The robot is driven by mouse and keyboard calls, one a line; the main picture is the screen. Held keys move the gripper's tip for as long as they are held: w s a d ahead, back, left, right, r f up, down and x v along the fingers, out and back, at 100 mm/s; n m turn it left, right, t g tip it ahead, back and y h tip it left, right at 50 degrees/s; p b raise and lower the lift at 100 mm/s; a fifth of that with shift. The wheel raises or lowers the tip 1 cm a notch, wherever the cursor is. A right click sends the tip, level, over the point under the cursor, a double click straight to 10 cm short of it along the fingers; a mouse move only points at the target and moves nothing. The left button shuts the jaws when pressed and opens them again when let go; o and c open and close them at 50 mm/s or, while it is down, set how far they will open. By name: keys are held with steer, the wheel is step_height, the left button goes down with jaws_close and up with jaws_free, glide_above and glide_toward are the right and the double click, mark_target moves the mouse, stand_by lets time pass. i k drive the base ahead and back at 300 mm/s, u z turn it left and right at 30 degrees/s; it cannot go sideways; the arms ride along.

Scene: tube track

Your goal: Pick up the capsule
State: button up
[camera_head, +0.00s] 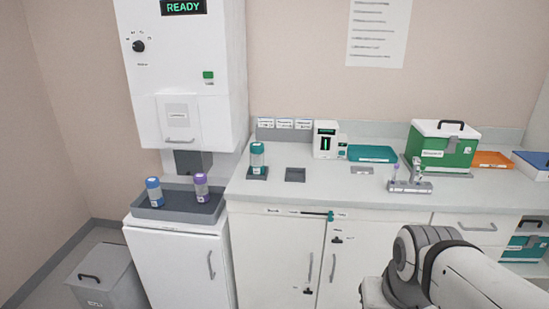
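Three clear capsule-like containers with coloured caps are in view, and I cannot tell which one the task means. A blue-capped capsule (154,193) and a purple-capped capsule (201,188) stand upright, apart, in the dark grey tray (180,212) under the white READY machine. A teal-capped capsule (257,157) stands upright on a small dark base (257,173) at the left end of the counter. My arm shows at the lower right, in front of the cabinets and well to the right of all three capsules. My gripper is outside the picture.
The white machine (184,60) overhangs the tray. An empty dark square holder (295,175) lies on the counter. A grey bin (106,284) stands lower left.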

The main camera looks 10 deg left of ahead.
mark_target(260, 170)
steer(key=u, duration=0.6)
steer(key=i, duration=0.9)
steer(key=u, duration=0.5)
steer(key=i, duration=1.15)
steer(key=z, duration=0.75)
